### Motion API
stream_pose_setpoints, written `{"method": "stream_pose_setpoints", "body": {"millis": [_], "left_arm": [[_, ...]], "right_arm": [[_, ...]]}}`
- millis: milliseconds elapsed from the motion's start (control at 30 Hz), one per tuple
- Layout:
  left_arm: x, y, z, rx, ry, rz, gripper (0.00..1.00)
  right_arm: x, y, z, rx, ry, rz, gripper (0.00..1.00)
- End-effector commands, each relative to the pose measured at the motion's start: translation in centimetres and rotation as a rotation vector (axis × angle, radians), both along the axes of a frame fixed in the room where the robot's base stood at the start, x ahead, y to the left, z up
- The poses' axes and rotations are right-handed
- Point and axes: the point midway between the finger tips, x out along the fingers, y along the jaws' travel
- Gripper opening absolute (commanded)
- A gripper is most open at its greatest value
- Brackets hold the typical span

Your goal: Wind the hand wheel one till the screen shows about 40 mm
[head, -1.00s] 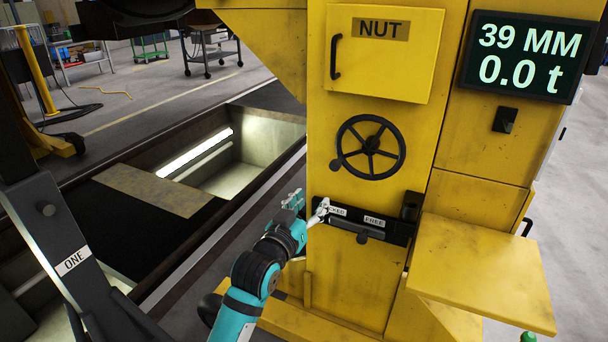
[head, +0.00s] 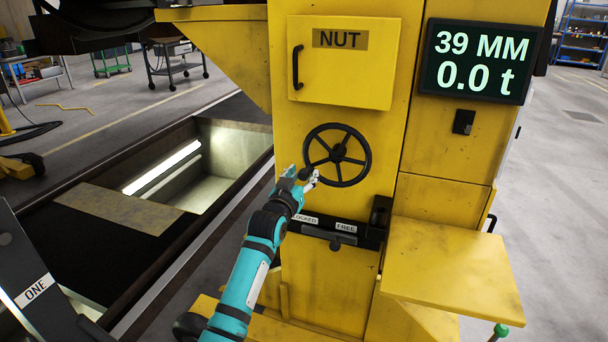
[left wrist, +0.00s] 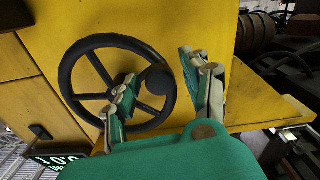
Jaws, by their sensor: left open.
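The black hand wheel (head: 337,155) is on the front of the yellow jack column, below the NUT door. It has several spokes and a round knob at its lower left rim. The screen (head: 478,61) reads 39 MM and 0.0 t. My left gripper (head: 307,176) is at the wheel's lower left, by the knob. In the left wrist view the hand wheel (left wrist: 117,85) shows behind the fingers. The knob (left wrist: 157,80) lies between the two open fingers (left wrist: 160,93); I cannot tell whether they touch it. My right gripper is not in view.
A LOCKED/FREE slider plate (head: 340,228) is below the wheel. A yellow shelf (head: 455,270) juts out at the lower right. The NUT door (head: 342,60) is shut. An open lit pit (head: 190,180) lies left of the column. A dark arm labelled ONE (head: 36,290) stands at lower left.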

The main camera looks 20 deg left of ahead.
Motion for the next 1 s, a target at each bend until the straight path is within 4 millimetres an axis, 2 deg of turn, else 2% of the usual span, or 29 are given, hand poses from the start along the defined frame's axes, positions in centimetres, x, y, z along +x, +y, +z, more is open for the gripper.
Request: {"method": "stream_pose_setpoints", "body": {"millis": [200, 467, 833, 1000], "left_arm": [[1.27, -0.06, 0.02, -0.001, 0.000, 0.000, 0.48], [1.35, -0.06, 0.02, -0.001, 0.000, 0.000, 0.48], [1.32, -0.05, 0.00, -0.001, 0.000, 0.000, 0.02], [1.32, -0.06, -0.01, -0.001, 0.000, 0.000, 0.00]], "right_arm": [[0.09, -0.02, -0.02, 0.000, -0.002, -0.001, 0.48], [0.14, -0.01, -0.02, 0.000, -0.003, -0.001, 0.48], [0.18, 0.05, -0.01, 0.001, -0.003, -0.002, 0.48], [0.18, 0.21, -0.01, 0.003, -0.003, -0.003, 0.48]]}}
